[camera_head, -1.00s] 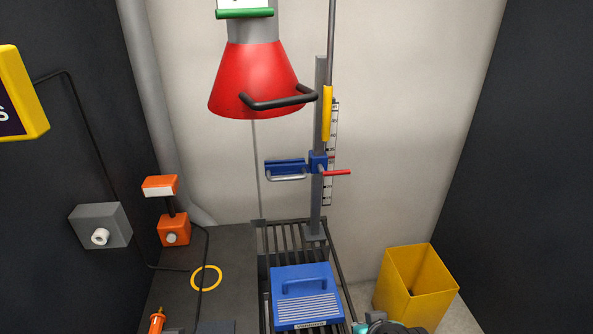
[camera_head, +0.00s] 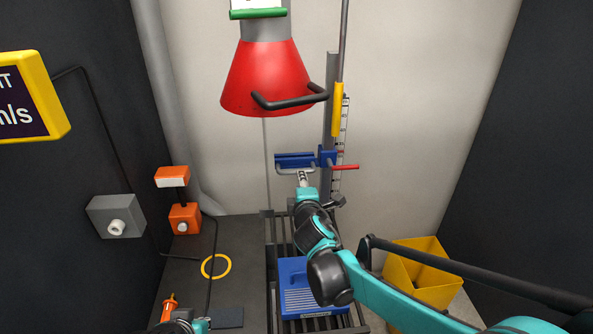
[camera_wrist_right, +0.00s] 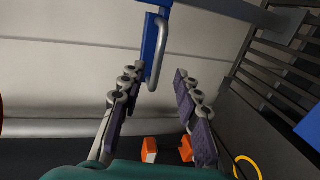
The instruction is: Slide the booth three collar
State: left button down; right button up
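A blue collar (camera_head: 327,157) with a red lever (camera_head: 345,167) sits on a grey upright post (camera_head: 329,105). A blue plate with a silver bar handle (camera_head: 294,171) sticks out to its left. My right gripper (camera_head: 303,177) is just below this handle. In the right wrist view, the right gripper (camera_wrist_right: 157,80) is open, with the silver handle (camera_wrist_right: 161,52) and blue plate (camera_wrist_right: 151,38) at the gap between its fingertips, and nothing gripped. A teal and grey part of my left arm shows at the bottom edge; its fingers cannot be made out.
A red hood (camera_head: 267,80) with a black handle hangs above the collar. A blue box (camera_head: 298,285) lies on a slatted rack below. A yellow bin (camera_head: 420,265) stands at right, partly behind my right arm. Orange boxes (camera_head: 184,218) stand at left.

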aim_at(306, 161)
jog(key=b+x, duration=0.1)
jog(key=x, duration=0.7)
jog(key=shift+a+r+b, duration=0.15)
jog(key=shift+a+b, duration=0.1)
jog(key=shift+b, duration=0.15)
grip_shut()
